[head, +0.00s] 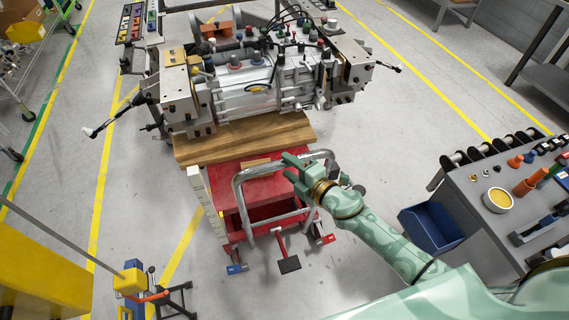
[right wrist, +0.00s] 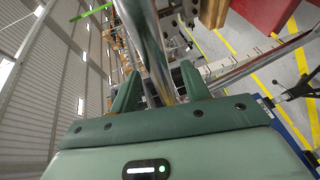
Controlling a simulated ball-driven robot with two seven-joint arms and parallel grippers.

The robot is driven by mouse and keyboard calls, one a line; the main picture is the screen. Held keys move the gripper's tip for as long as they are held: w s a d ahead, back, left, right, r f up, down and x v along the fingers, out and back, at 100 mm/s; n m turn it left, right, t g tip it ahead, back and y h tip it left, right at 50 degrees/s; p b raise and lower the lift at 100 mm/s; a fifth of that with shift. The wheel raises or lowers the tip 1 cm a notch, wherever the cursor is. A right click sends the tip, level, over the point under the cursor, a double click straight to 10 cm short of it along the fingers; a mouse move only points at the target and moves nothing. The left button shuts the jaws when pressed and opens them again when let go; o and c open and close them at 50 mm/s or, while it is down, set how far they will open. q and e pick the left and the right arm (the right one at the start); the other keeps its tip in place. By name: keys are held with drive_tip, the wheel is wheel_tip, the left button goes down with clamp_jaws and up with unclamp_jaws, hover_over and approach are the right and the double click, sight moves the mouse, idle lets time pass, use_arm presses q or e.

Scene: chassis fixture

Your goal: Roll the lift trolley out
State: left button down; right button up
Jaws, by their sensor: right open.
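The red lift trolley (head: 277,188) stands on the floor in the middle of the head view, with a wooden board (head: 235,139) on its far part. Its chrome tube handle (head: 239,196) loops up at the near end, above a black foot pedal (head: 289,264). My right gripper (head: 289,168) is open at the upper right part of the handle. In the right wrist view the handle tube (right wrist: 148,40) runs between the two open fingers (right wrist: 160,88). I cannot tell whether either finger touches it. My left gripper is not in view.
A large metal chassis unit (head: 260,85) sits over the trolley's far end. A grey workbench (head: 480,195) with parts and a blue bin (head: 431,227) are at the right. A yellow cabinet (head: 45,265) and a small black stand (head: 160,298) are at the near left.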

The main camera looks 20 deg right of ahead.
drive_tip(key=shift+x, duration=1.3)
clamp_jaws()
